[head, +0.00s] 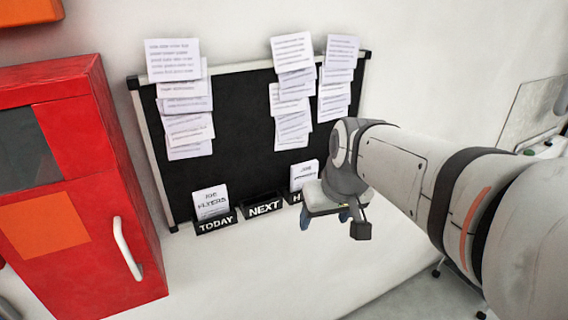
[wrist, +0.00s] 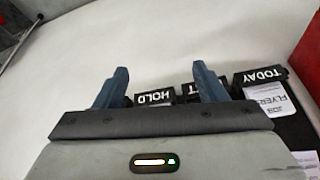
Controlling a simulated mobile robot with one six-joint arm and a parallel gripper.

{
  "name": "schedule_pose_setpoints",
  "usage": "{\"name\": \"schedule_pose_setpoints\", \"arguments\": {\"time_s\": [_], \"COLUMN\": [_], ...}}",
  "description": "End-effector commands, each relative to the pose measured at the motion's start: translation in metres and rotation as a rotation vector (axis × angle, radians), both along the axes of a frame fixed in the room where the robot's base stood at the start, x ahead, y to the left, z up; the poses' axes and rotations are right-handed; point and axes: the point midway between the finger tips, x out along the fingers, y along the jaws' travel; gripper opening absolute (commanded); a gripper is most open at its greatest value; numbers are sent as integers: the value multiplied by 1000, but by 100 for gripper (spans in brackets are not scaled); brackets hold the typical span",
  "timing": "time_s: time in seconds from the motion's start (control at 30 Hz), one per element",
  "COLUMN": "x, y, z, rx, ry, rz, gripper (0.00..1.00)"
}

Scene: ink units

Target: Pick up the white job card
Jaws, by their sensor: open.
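A white job card reading "JOB FLYERS" (head: 210,200) stands in the black TODAY pocket (head: 215,224) at the board's lower left. It also shows upside down at the right of the wrist view (wrist: 268,102). A second white card headed "JOB" (head: 303,173) stands in the right-hand pocket, labelled HOLD in the wrist view (wrist: 155,98); its lower line is too small to read. My gripper (head: 325,217) is open and empty, in front of and below the HOLD pocket. Its two blue fingers stand apart in the wrist view (wrist: 161,70), touching no card.
The black NEXT pocket (head: 263,208) between the other two shows no card. Overlapping printed sheets (head: 173,60) hang in columns on the black board (head: 237,130). A red cabinet (head: 85,190) with a white handle stands at left. The white wall below the pockets is clear.

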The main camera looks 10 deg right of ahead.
Motion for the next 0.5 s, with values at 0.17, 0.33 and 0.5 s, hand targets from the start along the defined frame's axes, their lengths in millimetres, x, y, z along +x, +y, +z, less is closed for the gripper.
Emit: {"name": "schedule_pose_setpoints", "arguments": {"time_s": [0.17, 0.33, 0.5], "x": [94, 151, 173], "y": [-5, -11, -13], "z": [22, 35, 36], "rx": [15, 15, 14], "ry": [-78, -140, -163], "rz": [107, 179, 206], "gripper": [80, 94, 94]}}
